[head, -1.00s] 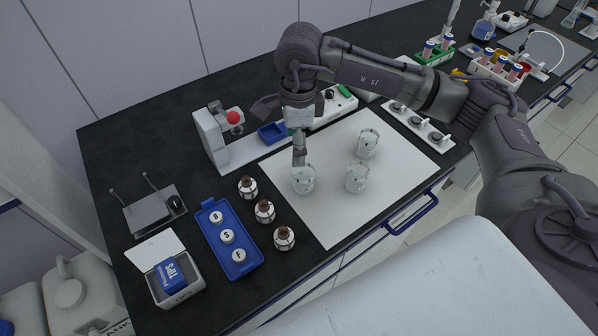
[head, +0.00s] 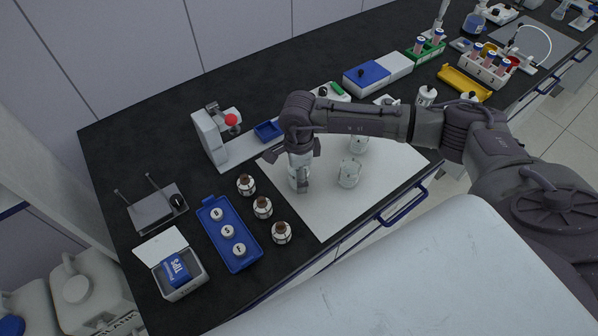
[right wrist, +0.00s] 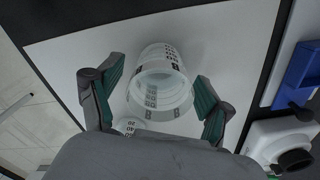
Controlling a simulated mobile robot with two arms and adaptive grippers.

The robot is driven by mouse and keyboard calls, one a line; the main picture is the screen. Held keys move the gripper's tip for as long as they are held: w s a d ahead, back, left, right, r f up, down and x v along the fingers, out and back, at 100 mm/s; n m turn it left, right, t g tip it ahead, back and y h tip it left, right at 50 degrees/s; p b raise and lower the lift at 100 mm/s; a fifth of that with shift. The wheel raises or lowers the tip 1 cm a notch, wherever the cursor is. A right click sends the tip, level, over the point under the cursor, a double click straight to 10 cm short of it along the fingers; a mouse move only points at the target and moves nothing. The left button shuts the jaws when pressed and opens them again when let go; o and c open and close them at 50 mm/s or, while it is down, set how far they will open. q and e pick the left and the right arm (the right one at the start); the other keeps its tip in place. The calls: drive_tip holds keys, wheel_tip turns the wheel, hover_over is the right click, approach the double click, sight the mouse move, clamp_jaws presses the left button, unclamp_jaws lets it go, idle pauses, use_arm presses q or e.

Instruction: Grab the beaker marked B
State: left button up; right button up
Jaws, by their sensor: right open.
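Three clear glass beakers stand on the white mat (head: 325,212): a left one (head: 293,183), a middle one (head: 349,174) and a back one (head: 359,146). My right gripper (head: 303,180) points down over the left beaker and hides much of it. In the right wrist view a beaker (right wrist: 162,80) with dark printed marks sits between the open green-padded fingers (right wrist: 158,98), with a gap on both sides. My left gripper is not in view.
Several brown bottles (head: 263,208) stand just left of the mat, beside a blue tray (head: 240,262) with round white pieces. A white device with a red knob (head: 231,120) stands behind. The mat's front right is clear.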

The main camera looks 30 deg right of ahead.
drive_tip(key=shift+f, duration=0.4)
drive_tip(key=shift+c, duration=0.3)
drive_tip(key=c, duration=1.2)
drive_tip(key=shift+r, duration=0.1)
